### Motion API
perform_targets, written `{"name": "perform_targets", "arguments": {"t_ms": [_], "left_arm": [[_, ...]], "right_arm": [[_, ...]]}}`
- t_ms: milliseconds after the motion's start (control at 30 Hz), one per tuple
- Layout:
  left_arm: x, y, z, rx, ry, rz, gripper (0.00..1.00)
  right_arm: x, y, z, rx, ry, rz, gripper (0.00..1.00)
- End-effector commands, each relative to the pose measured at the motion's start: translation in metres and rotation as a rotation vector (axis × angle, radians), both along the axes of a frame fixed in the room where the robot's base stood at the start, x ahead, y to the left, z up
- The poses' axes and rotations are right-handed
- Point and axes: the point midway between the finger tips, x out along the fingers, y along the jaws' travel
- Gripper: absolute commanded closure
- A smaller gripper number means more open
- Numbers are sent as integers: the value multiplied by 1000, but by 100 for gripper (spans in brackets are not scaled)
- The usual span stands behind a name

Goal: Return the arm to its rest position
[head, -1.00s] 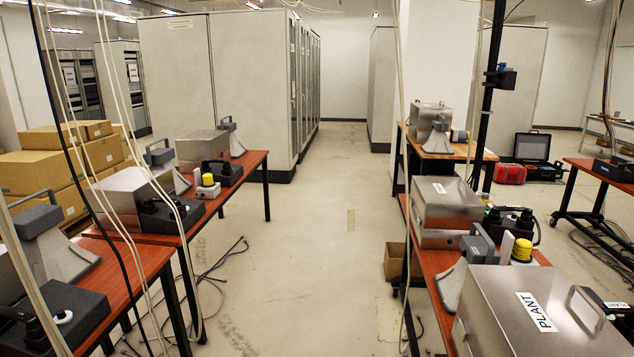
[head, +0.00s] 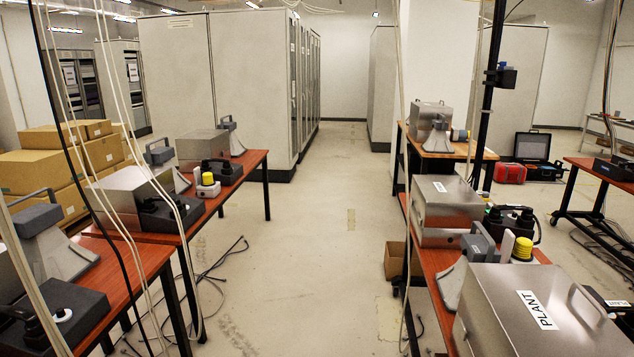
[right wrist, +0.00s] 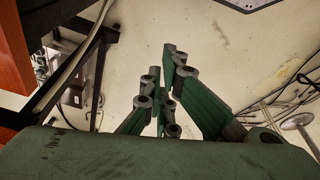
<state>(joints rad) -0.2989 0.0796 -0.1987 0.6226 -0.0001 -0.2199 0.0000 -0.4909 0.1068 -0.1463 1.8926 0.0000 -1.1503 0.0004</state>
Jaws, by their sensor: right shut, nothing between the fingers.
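My right gripper (right wrist: 168,85) shows in the right wrist view, with green fingers and dark grey joints. Its fingers are together with nothing between them. It is over open pale floor, apart from any phone or table. The broad green body of the gripper fills the bottom of that view. Neither of my grippers shows in the head view. My left gripper is in no current view.
In the head view, a left table (head: 255,161) and a right table (head: 429,262) bear phones and metal boxes, including a PLANT box (head: 490,310). Cables (head: 215,265) lie on the floor. White cords hang at left.

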Motion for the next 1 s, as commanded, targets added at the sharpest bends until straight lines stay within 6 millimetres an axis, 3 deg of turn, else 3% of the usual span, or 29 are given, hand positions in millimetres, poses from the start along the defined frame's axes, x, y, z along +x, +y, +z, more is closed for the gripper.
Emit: {"name": "perform_targets", "arguments": {"t_ms": [33,200,400,500,733,867,1000], "left_arm": [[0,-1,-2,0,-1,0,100],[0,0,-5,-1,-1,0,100],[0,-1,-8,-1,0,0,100],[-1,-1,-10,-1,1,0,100],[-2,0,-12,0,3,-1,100],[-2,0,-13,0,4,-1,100],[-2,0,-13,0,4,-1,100]], "right_arm": [[-7,-1,-30,-2,20,2,100],[-36,-5,-113,-6,55,9,100],[-92,-13,-193,-12,97,19,100],[-125,-19,-224,-15,116,23,100],[-183,-31,-260,-20,144,31,100],[-196,-33,-266,-21,148,33,100],[-198,-34,-266,-21,148,33,100]]}}
